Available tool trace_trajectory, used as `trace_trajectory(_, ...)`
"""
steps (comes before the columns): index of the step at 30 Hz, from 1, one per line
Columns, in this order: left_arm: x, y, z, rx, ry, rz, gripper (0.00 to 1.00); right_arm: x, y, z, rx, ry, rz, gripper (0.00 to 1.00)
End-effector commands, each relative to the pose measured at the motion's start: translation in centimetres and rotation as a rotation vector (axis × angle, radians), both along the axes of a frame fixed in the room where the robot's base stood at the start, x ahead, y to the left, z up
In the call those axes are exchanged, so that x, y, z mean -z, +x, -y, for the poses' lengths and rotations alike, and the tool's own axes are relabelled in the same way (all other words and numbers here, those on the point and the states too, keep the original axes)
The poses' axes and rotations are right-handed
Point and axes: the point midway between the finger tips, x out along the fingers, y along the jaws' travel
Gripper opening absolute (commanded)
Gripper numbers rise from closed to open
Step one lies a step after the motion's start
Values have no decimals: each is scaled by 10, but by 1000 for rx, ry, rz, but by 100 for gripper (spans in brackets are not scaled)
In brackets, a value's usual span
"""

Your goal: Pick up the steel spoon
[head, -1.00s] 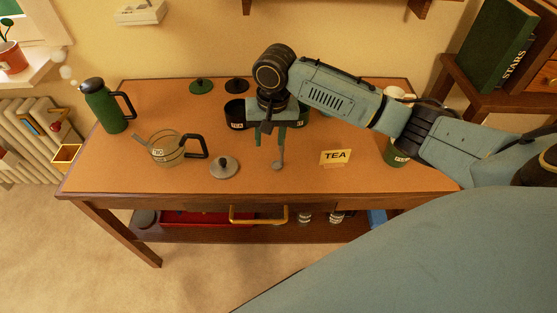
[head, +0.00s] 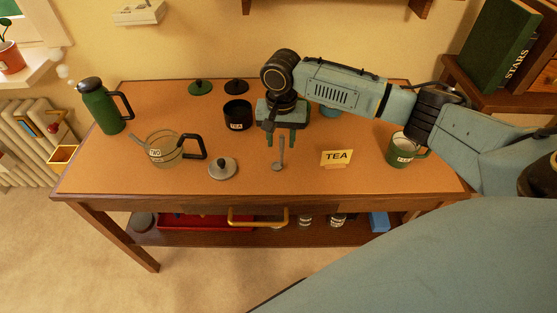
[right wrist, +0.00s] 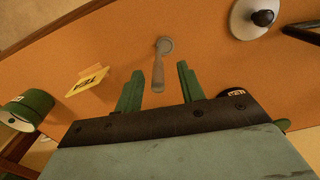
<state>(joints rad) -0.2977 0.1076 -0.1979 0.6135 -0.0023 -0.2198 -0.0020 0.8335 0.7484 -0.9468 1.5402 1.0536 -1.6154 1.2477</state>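The steel spoon (head: 278,166) lies on the desk (head: 310,180), bowl toward the front edge and handle toward the back. My right gripper (head: 281,138) points down over the handle end, open and empty. In the right wrist view the spoon's bowl (right wrist: 165,45) lies beyond the fingertips, and its handle runs back between the two green fingers of the right gripper (right wrist: 160,71), with a gap on each side. The gripper's exact height above the desk is hard to tell. My left gripper is not in view.
A grey lid (head: 223,168) and glass teapot (head: 165,150) are left of the spoon. A TEA card (head: 336,157) and green mug (head: 401,150) are right. A black canister (head: 237,115) stands close behind the gripper's left side. The desk in front of the spoon is clear.

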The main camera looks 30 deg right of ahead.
Motion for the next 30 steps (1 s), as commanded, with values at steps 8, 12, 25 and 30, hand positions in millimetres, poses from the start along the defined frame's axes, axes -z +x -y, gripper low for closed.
trace_trajectory(8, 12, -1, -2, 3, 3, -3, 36, 40, -2, 1, 0, -2, -1, 39)
trace_trajectory(12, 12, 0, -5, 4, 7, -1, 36, 43, -2, 1, 0, -1, 0, 39)
trace_trajectory(25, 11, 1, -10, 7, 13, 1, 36, 42, -2, 1, -1, -1, 0, 1)
trace_trajectory(30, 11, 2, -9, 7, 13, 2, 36, 42, -2, 1, 0, -1, 0, 0)
